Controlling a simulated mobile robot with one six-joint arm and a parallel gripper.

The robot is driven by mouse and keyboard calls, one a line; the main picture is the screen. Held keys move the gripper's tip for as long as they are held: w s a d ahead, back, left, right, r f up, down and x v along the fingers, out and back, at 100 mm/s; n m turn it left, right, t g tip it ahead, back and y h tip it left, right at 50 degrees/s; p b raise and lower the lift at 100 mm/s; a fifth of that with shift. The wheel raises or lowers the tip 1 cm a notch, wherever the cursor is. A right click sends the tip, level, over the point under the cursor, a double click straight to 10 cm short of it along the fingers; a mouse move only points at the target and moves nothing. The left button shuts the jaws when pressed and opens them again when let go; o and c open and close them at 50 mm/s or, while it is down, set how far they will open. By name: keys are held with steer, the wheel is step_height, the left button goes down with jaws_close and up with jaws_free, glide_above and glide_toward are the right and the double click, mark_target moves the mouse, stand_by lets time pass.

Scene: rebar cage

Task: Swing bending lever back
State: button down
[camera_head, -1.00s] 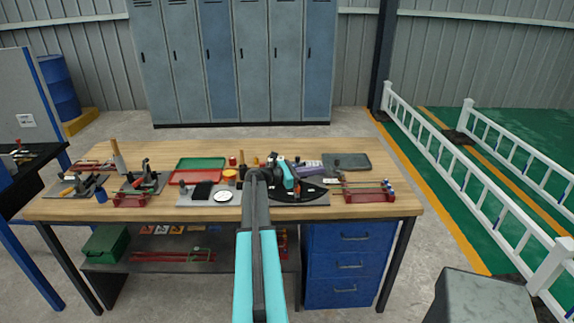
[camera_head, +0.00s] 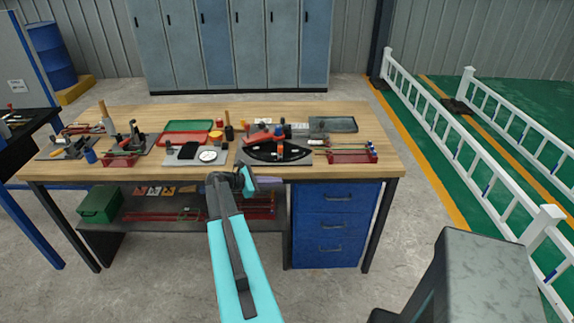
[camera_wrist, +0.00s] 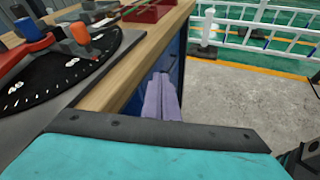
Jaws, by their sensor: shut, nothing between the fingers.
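The bender is a dark fan-shaped dial plate (camera_head: 268,152) with white marks, on a grey base near the bench's front edge. An orange-red lever (camera_head: 260,136) lies across its rear left, beside a blue-topped post (camera_head: 279,133). In the wrist view, the dial plate (camera_wrist: 62,72) and orange lever part (camera_wrist: 35,27) fill the upper left. My gripper (camera_wrist: 162,88) is shut and empty, apart from the lever, beyond the bench's front edge. In the head view, my turquoise wrist end (camera_head: 249,181) hangs in front of the bench; the fingers are not clear there.
Blue drawers (camera_head: 325,225) stand below. Open floor lies in front; a white railing (camera_head: 450,140) runs along the right.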

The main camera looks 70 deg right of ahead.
steer(key=w+a+f+m+t+y+b, duration=0.1)
steer(key=w+a+f, duration=0.2)
steer(key=a+f, duration=0.75)
steer(key=w+a+f+t+y+b, duration=0.1)
steer(key=w+a+f+t+y, duration=0.15)
steer(key=a+f, duration=0.75)
steer(key=w+a+f+m+t+y+b, duration=0.1)
steer(key=w+a+f+b, duration=0.3)
steer(key=a, duration=1.1)
steer(key=s+a+f+m+y, duration=0.1)
steer(key=s+a+f, duration=0.3)
steer(key=a, duration=0.7)
steer(key=s+a+f+m+y+b, duration=0.1)
steer(key=s+a+f, duration=0.4)
steer(key=a, duration=0.7)
steer(key=s+a+f+m+y, duration=0.2)
steer(key=s+a, duration=0.4)
steer(key=a, duration=0.6)
step_height(320, 180, down, 2)
steer(key=shift+f+g+y+b, duration=0.3)
steer(key=shift+g+y, duration=0.15)
steer(key=shift+y, duration=0.2)
